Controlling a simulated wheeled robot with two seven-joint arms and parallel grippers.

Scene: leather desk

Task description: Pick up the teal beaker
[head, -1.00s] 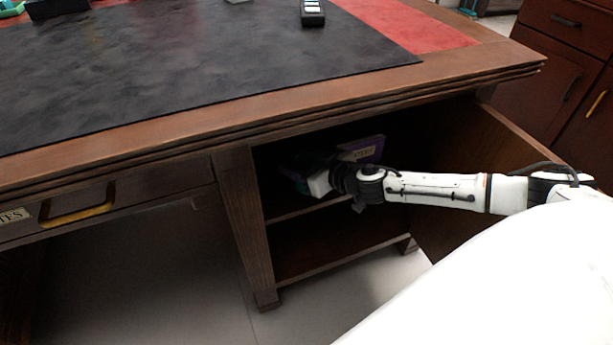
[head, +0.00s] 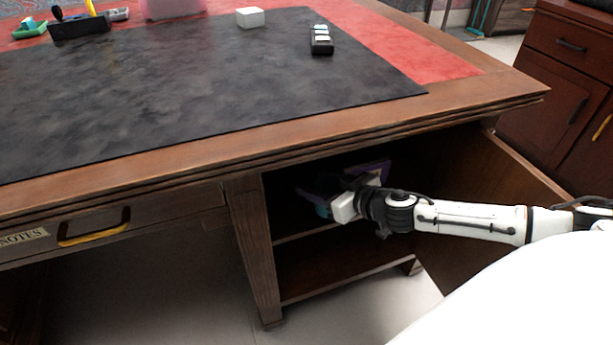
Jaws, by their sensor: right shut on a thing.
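The teal beaker (head: 322,209) shows only as a small teal patch inside the open cabinet, above its middle shelf. The rest of it is hidden by my right gripper and by the dark. My right gripper (head: 320,195) reaches into the cabinet from the right and is shut on the beaker. Its fingers are dark and hard to make out. I cannot tell whether the beaker touches the shelf. My left gripper is not in view.
A purple box (head: 376,167) stands tilted right behind my right gripper. The cabinet door (head: 490,190) is open on the right. The desk edge (head: 300,140) runs above my arm. A white block (head: 250,17) and a dark tray (head: 321,40) lie on the desktop.

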